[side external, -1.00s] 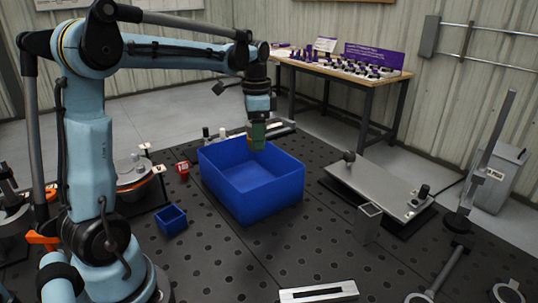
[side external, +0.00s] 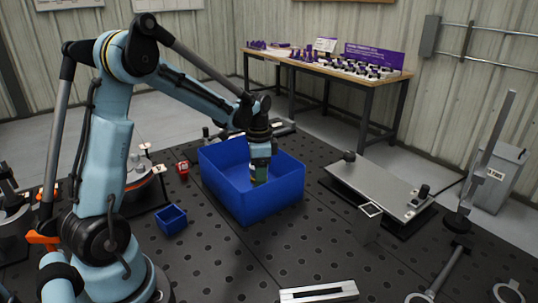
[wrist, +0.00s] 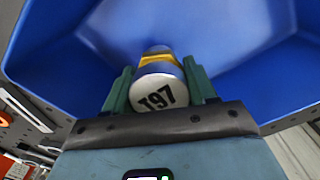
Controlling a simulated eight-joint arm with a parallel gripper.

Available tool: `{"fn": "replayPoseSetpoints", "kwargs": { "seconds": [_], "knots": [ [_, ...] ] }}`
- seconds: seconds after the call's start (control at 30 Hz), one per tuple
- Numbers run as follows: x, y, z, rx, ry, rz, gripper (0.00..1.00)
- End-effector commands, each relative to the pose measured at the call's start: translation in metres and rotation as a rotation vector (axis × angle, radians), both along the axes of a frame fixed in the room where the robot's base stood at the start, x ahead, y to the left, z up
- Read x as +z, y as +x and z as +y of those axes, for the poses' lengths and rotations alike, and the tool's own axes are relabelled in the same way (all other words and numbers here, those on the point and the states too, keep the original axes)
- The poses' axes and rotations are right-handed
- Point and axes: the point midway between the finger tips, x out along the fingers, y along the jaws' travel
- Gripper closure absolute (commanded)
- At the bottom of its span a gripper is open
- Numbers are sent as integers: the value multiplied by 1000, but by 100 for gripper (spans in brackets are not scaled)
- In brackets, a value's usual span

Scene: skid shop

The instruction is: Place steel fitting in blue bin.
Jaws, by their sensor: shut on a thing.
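The large blue bin (side external: 278,199) stands open on the dark perforated table in the side external view; its blue inner walls (wrist: 55,55) fill much of the wrist view. My gripper (side external: 259,177) points down inside the bin opening. In the wrist view its two green fingers are shut on the steel fitting (wrist: 158,94), a short cylinder with a white end face marked "T97" and a yellow band. In the side external view the fitting is hard to make out between the fingers. I cannot tell whether it touches the bin floor.
A small blue bin (side external: 172,218) and a red block (side external: 184,168) stand left of the large bin. A steel plate fixture (side external: 378,188) and a square tube (side external: 369,222) stand to the right. A slotted metal bar (side external: 318,292) lies in front.

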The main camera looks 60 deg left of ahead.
Motion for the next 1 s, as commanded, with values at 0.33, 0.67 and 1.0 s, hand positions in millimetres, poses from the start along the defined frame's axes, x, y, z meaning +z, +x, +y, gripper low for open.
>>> {"fn": "replayPoseSetpoints", "kwargs": {
  "seconds": [0.33, 0.67, 1.0],
  "knots": [
    [-34, 0, 0, 0, 0, 0, 86],
    [-37, 0, 0, 0, 0, 0, 86],
    [-37, 0, 0, 0, 0, 0, 18]
  ]
}}
